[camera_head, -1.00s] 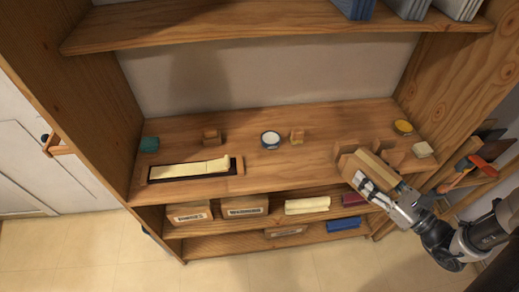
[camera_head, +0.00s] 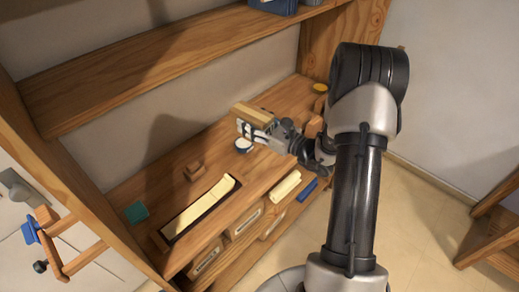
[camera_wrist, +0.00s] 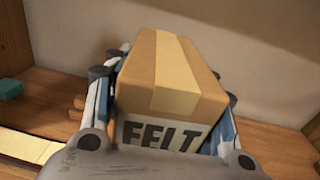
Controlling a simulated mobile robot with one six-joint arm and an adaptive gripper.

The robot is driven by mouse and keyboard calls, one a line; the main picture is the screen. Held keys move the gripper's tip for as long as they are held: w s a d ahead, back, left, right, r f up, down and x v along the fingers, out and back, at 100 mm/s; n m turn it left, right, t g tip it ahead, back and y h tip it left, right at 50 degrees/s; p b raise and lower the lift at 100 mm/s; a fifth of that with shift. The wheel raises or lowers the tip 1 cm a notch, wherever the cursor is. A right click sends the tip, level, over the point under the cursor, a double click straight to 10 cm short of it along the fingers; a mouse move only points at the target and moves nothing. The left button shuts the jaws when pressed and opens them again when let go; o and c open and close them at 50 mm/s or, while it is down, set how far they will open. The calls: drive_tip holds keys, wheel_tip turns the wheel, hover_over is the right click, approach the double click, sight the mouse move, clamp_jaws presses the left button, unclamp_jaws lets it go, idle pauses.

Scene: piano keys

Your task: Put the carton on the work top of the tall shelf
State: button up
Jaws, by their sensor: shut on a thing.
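The carton (camera_wrist: 168,85) is a brown box with a pale tape strip and a white label reading "FELT". My gripper (camera_head: 262,131) is shut on it, with a finger on each side in the wrist view. In the head view the carton (camera_head: 256,112) is held over the work top. The work top (camera_head: 165,194) of the tall shelf is the wooden board at middle height. I cannot tell whether the carton touches it. The gripper and arm hide part of the board's right side.
On the work top are a black tray with a cream strip (camera_head: 203,206), a teal block (camera_head: 136,212), a small wooden block (camera_head: 194,172), a round white tin (camera_head: 243,146) and a yellow disc (camera_head: 320,88). An upper shelf (camera_head: 160,68) overhangs. Boxes (camera_head: 240,222) sit below.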

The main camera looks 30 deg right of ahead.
drive_tip(key=d, duration=0.1)
drive_tip(key=d+h, duration=0.1)
drive_tip(key=d+m, duration=0.1)
drive_tip(key=shift+w+r+t, duration=0.25)
drive_tip(key=shift+w+t, duration=0.15)
drive_tip(key=shift+w+f+b, duration=0.1)
drive_tip(key=shift+f+b, duration=2.65)
drive_tip(key=shift+f, duration=6.95)
drive_tip(key=shift+r, duration=0.1)
drive_tip(key=o, duration=1.2)
